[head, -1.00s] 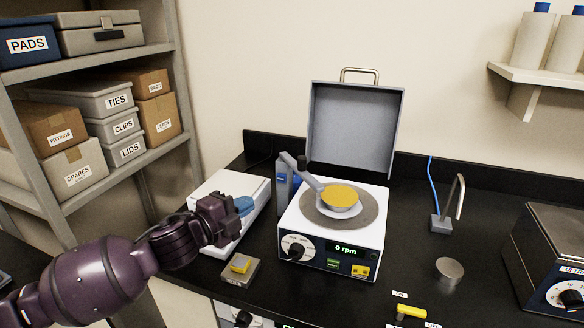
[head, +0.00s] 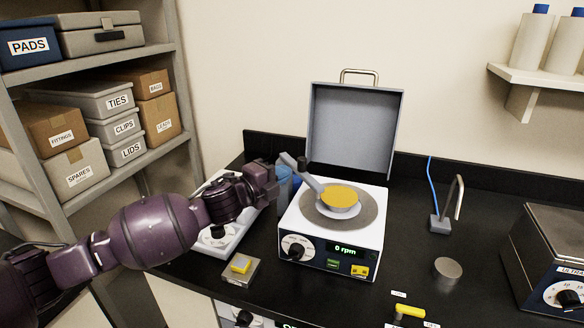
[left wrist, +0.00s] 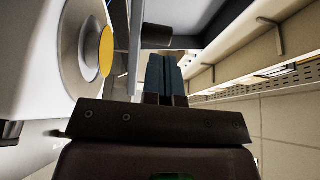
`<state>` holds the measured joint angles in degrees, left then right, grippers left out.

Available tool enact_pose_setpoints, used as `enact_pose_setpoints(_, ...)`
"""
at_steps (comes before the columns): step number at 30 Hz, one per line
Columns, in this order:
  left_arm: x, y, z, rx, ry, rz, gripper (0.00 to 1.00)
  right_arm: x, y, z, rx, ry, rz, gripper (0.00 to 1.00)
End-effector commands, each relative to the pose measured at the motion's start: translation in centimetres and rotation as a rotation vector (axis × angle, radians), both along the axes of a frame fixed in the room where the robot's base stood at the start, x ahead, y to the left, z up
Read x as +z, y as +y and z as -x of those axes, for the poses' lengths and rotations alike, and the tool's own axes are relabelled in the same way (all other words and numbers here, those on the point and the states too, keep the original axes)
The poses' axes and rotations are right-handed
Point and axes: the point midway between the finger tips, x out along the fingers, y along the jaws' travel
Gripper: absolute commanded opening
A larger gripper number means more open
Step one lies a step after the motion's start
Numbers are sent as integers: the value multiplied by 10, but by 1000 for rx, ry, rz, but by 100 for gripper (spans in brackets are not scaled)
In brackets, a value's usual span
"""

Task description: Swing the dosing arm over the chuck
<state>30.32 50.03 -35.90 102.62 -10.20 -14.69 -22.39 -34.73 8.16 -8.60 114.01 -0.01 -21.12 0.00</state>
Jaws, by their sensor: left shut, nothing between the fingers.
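The dosing arm (head: 312,180) is a grey bar on a blue post at the left of the white spinner (head: 375,237). My left gripper (head: 284,179) is shut and empty, at the post just left of the spinner, partly hiding the post. In the left wrist view its blue fingers (left wrist: 163,75) are together. The grey bar (left wrist: 134,45) and a dark knob (left wrist: 158,38) lie just beyond the fingertips; I cannot tell if they touch. The gold disc (left wrist: 106,50) is to their left.
The spinner's grey lid (head: 352,130) stands open behind. A white device (head: 235,235) is under my left forearm. A small yellow-topped block (head: 241,268) sits in front. A metal puck (head: 448,270) and a blue-hosed nozzle stand (head: 440,223) are at the right.

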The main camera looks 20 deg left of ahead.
Motion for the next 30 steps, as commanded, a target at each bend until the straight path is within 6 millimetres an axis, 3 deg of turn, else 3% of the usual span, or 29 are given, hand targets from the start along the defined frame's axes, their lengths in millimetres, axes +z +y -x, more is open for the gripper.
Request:
enact_pose_setpoints(9, 0, -16, -29, 0, 0, 1, 0, 3, 0, 2, -1, 2, 1, 0)
enact_pose_setpoints(23, -1, -17, -32, 2, 0, 1, 0, 8, 1, -8, 5, -16, 1, 0)
enact_pose_setpoints(30, 0, -29, -38, 85, 1, 5, 0, 13, 1, -7, 4, -16, 0, 0)
